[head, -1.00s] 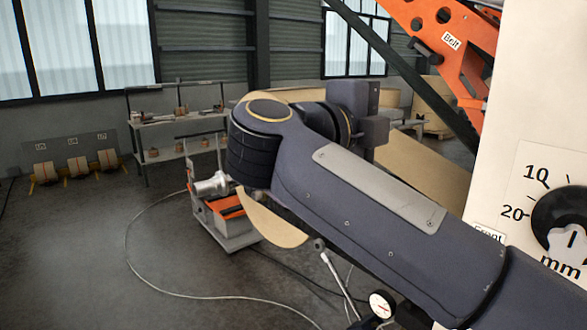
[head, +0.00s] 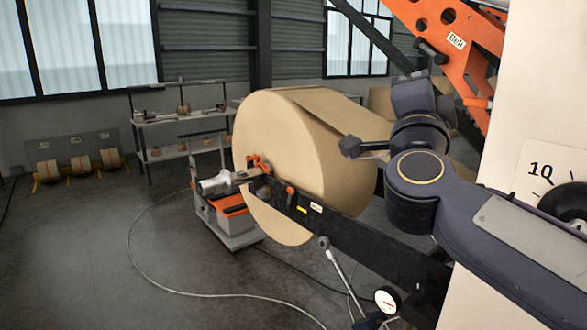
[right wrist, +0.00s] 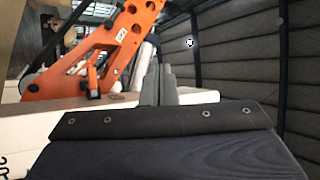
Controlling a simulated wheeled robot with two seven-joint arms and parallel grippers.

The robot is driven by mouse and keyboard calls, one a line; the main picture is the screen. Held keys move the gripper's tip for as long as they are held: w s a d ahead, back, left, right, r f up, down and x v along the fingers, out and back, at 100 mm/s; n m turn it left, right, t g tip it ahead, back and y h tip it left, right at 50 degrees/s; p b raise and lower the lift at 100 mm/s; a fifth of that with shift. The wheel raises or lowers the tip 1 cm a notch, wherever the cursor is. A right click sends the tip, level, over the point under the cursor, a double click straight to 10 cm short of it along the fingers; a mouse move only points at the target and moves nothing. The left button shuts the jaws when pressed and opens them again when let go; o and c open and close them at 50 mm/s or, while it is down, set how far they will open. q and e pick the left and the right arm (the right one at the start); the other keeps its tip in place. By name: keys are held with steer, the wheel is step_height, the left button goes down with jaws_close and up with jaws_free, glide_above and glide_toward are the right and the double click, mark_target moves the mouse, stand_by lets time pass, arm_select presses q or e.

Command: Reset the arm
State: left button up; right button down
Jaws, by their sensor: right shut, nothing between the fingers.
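My right arm comes in from the right in the head view, bent in front of the white panel (head: 505,130). My right gripper (head: 352,148) points left, in front of the large kraft paper roll (head: 285,135) in that view. I cannot tell the gap between them. In the right wrist view the grey fingers of my right gripper (right wrist: 158,84) are together with nothing between them. An orange arm labelled "Belt" (head: 462,65) stands behind; it also shows in the right wrist view (right wrist: 100,55). My left gripper is not in view.
A dark beam (head: 350,235) runs below the roll, with a pressure gauge (head: 386,299) at its lower right. The dial (head: 568,208) on the panel is partly hidden by my arm. An orange-and-grey cart (head: 230,222) stands left of the beam. The floor (head: 90,250) is clear at left.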

steer(key=s+f+n+g+y, duration=0.3)
steer(key=s+f, duration=0.6)
steer(key=f, duration=0.6)
steer(key=s+d+f+n+g+y, duration=0.1)
steer(key=s+f+n+g+y, duration=0.3)
steer(key=f, duration=1.1)
steer(key=s+f+n+g+y, duration=0.4)
steer(key=s+f+n+g, duration=0.5)
steer(key=s+f, duration=0.4)
step_height(320, 180, down, 3)
steer(key=shift+s+d+f, duration=0.1)
steer(key=shift+s+d, duration=0.25)
steer(key=shift+d, duration=0.05)
steer(key=c, duration=2.1)
jaws_free()
steer(key=shift+c, duration=0.2)
